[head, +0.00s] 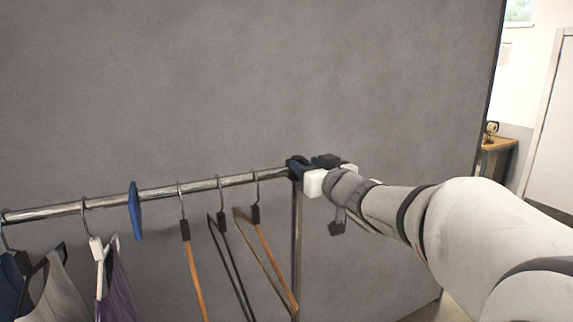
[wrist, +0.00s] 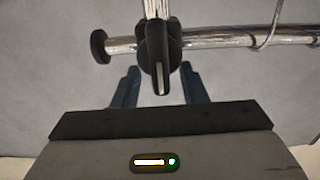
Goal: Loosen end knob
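In the wrist view, a black elongated knob (wrist: 158,62) with a pale stripe sits where the chrome upright meets the rail (wrist: 215,40). A round black cap (wrist: 100,46) is on the rail's end, left of it. I cannot tell for sure which one is the end knob. My gripper (wrist: 160,70) is open, with one dark blue finger on each side of the elongated knob. A gap shows between the knob and each finger. In the head view, my gripper (head: 297,170) is at the rail's right end and hides the knob there.
Several hangers hang along the rail (head: 155,193), some with clothes (head: 120,280). A blue disc (head: 135,210) sits on the rail between them. The wooden hanger (head: 268,255) is nearest the upright (head: 297,240). A grey wall (head: 250,80) stands behind the rack.

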